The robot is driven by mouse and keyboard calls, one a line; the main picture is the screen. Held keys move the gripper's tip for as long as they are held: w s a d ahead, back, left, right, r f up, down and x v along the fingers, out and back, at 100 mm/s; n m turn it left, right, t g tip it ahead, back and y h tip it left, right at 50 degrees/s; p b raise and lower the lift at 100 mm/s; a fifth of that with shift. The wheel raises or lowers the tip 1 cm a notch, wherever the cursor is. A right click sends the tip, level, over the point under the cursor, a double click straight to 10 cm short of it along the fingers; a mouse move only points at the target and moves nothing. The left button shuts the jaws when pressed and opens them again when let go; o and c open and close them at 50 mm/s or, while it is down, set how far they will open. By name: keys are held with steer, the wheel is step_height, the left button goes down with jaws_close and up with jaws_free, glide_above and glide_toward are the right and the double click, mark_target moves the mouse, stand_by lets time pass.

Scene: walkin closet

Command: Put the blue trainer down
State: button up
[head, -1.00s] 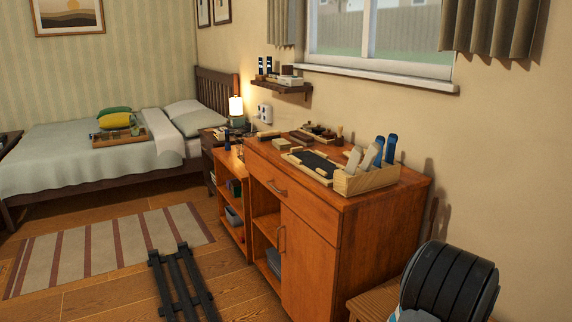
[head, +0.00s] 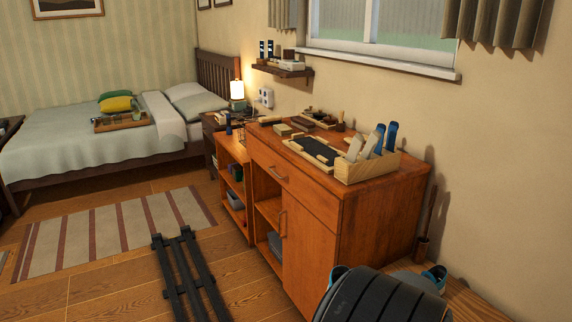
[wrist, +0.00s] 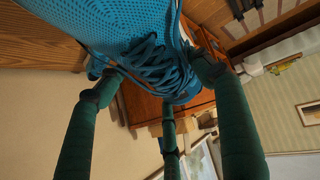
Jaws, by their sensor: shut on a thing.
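The blue trainer (wrist: 110,25), with a knit upper and blue laces, fills the top of the wrist view. My gripper (wrist: 158,85) has its dark green fingers closed around the trainer near the laces. In the head view, parts of the trainer (head: 435,275) show as light blue and white patches on either side of my dark arm link, which hides its middle and my gripper. A wooden surface (head: 475,297) lies below and behind it at the lower right. I cannot tell whether the trainer touches this surface.
An orange-brown cabinet (head: 310,215) stands left of the wooden surface. On its top are a wooden box (head: 370,168) with grey and blue items and a dark tray (head: 315,150). A slim upright object (head: 427,225) stands by the wall. A striped rug (head: 115,230) lies on the floor.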

step_height(320, 180, up, 22)
steer(key=p, duration=2.1)
steer(key=shift+a, duration=0.15)
